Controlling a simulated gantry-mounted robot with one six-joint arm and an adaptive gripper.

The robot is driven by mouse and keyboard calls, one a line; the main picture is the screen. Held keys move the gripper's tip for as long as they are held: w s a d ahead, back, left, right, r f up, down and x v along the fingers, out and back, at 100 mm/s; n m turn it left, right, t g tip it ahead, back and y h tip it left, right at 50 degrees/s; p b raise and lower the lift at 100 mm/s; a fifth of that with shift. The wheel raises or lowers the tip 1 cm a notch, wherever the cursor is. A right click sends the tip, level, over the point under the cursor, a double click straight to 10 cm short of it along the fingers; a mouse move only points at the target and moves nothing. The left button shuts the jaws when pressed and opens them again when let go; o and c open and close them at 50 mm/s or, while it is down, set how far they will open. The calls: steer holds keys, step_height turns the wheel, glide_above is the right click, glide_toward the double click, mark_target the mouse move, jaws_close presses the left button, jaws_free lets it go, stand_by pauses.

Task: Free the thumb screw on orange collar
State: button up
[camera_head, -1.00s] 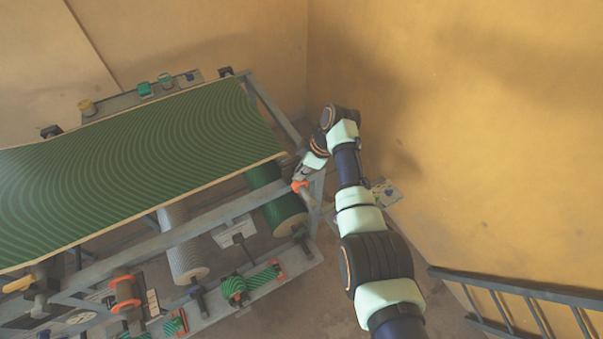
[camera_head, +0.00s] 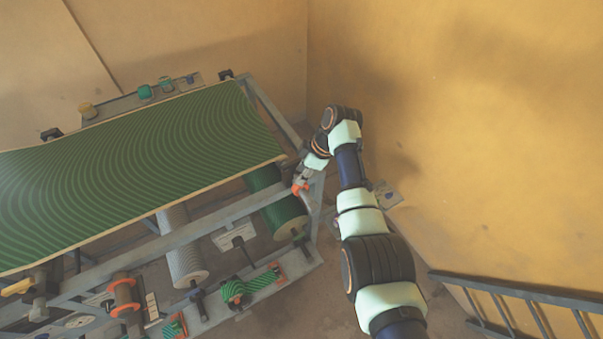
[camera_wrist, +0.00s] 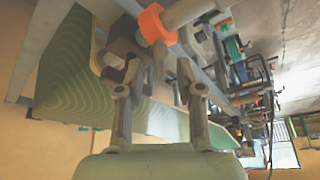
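The orange collar (camera_wrist: 152,26) sits around a grey rod at the top middle of the wrist view. It also shows as a small orange spot in the head view (camera_head: 299,188), partly covered by my gripper. A dark grey part (camera_wrist: 158,58), possibly the thumb screw, hangs below the collar; I cannot tell its exact shape. My gripper (camera_wrist: 160,74) is open in the wrist view, its two fingers apart below the collar, one to each side of that dark part. I cannot tell whether either finger touches it. In the head view my gripper (camera_head: 305,174) is right at the collar.
The press bed with a green striped sheet (camera_head: 140,165) lies left of my arm. Rollers, including a dark green one (camera_head: 284,213), and grey frame rails lie under it. A yellow wall stands close on the right, with a dark ladder (camera_head: 510,292) at lower right.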

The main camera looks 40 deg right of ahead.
steer(key=v, duration=1.1)
steer(key=w+a+f+m+t+h, duration=0.1)
steer(key=w+a+f+m+h, duration=0.2)
steer(key=a, duration=0.6)
steer(key=s+a+r+m+t, duration=0.1)
steer(key=a+t, duration=0.2)
steer(key=a, duration=0.7)
steer(key=s+a+r+m+t, duration=0.1)
steer(key=s+a+m+t, duration=0.1)
steer(key=a, duration=0.9)
steer(key=s+a+r+m+t, duration=0.25)
steer(key=s+a+r, duration=0.25)
steer(key=s+a, duration=0.25)
step_height(320, 180, up, 19)
steer(key=p, duration=1.9)
steer(key=shift+d+t, duration=0.45)
steer(key=shift+d, duration=0.05)
